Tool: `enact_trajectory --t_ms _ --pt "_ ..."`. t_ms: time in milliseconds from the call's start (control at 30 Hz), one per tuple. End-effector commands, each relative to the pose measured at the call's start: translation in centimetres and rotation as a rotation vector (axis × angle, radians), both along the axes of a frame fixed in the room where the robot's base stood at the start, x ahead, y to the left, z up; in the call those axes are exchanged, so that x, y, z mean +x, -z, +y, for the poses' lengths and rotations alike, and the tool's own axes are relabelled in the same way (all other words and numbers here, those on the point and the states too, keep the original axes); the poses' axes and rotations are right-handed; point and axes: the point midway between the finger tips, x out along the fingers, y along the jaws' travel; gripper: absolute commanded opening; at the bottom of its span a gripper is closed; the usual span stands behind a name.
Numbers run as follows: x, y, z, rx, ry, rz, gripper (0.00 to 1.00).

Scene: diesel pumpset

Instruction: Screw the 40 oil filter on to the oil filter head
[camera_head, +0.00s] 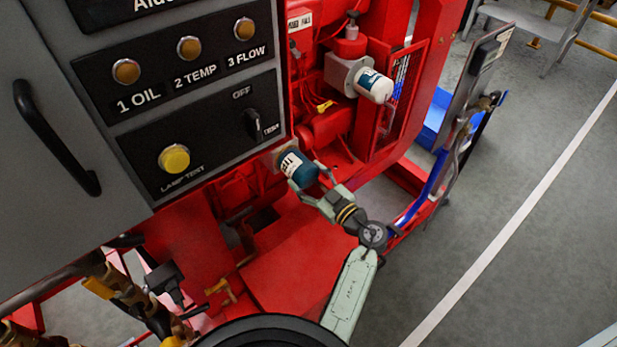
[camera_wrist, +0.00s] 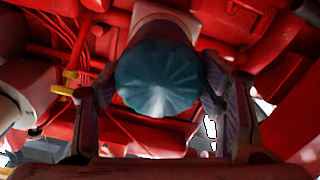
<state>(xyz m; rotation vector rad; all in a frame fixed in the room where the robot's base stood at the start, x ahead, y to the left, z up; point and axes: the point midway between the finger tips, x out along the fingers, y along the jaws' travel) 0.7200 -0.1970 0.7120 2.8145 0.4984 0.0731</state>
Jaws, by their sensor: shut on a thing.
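The oil filter (camera_head: 299,168) is a dark teal canister with a white label band. My gripper (camera_head: 316,178) is shut on it, with a finger on either side. In the wrist view the filter's fluted teal end (camera_wrist: 158,80) faces the camera between the two fingers (camera_wrist: 158,105). A pale round piece (camera_wrist: 165,18) shows behind the filter. In the head view a light grey part (camera_head: 279,155) sits at the filter's far end, likely the oil filter head. Whether the filter touches it or is threaded on cannot be told.
A white canister (camera_head: 374,86) hangs on the red engine above right. The grey control panel (camera_head: 185,110) with lamps and a switch stands close at the left. A red frame surrounds the filter. Grey floor (camera_head: 520,200) is open at the right.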

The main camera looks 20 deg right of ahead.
Motion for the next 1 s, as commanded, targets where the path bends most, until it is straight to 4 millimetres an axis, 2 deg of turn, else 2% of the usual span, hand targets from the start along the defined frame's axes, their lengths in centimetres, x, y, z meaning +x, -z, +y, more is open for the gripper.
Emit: enact_trajectory --t_ms 33,400,800,1000 --pt "0.0 -0.01 -0.53 0.021 0.014 0.007 0.04" --pt "-0.01 0.06 -0.52 0.067 0.015 0.024 0.04" --pt "-0.01 0.19 -0.5 0.622 0.013 0.224 0.04" --pt "-0.02 0.24 -0.52 0.766 0.014 0.277 0.04"
